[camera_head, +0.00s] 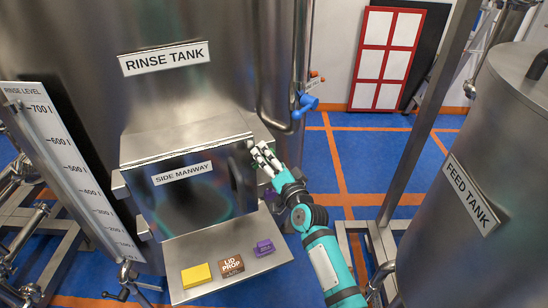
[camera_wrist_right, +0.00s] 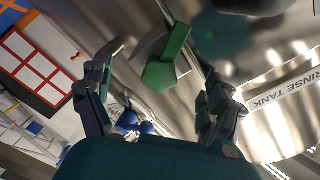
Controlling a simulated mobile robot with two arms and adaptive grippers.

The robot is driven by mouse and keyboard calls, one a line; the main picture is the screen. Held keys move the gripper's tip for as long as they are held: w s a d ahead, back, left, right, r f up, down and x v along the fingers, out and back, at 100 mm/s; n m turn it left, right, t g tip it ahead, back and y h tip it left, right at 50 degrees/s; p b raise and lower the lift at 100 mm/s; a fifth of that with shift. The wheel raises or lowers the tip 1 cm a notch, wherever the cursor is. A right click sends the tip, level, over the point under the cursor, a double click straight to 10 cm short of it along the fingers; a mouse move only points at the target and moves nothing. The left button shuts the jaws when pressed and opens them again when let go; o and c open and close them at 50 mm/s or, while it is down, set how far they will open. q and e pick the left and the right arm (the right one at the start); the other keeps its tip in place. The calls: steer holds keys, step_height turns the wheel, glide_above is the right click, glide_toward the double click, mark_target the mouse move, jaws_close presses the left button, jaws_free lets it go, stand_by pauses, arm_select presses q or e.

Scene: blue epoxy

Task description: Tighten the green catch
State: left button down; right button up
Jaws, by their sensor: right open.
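The green catch (camera_wrist_right: 166,62) shows in the right wrist view as a green lever with a wider, angular end, on a grey metal surface. It lies between the two spread fingers of my right gripper (camera_wrist_right: 156,78), which is open; I cannot tell whether either finger touches it. In the head view my right gripper (camera_head: 263,158) is at the upper right corner of the side manway (camera_head: 195,190), and I cannot make out the catch there. The manway's lid looks closed. My left gripper is not in view.
A metal shelf (camera_head: 238,284) below the manway bears a yellow block (camera_head: 196,276), a brown lid prop block (camera_head: 231,266) and a purple block (camera_head: 264,248). A blue-handled valve (camera_head: 305,103) is above right of my gripper. The feed tank (camera_head: 470,190) stands at the right.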

steer(key=shift+o, duration=0.4)
steer(key=shift+p+v, duration=0.55)
steer(key=shift+v, duration=0.55)
steer(key=shift+w+f+n, duration=0.1)
steer(key=shift+n, duration=0.4)
steer(key=shift+a, duration=0.1)
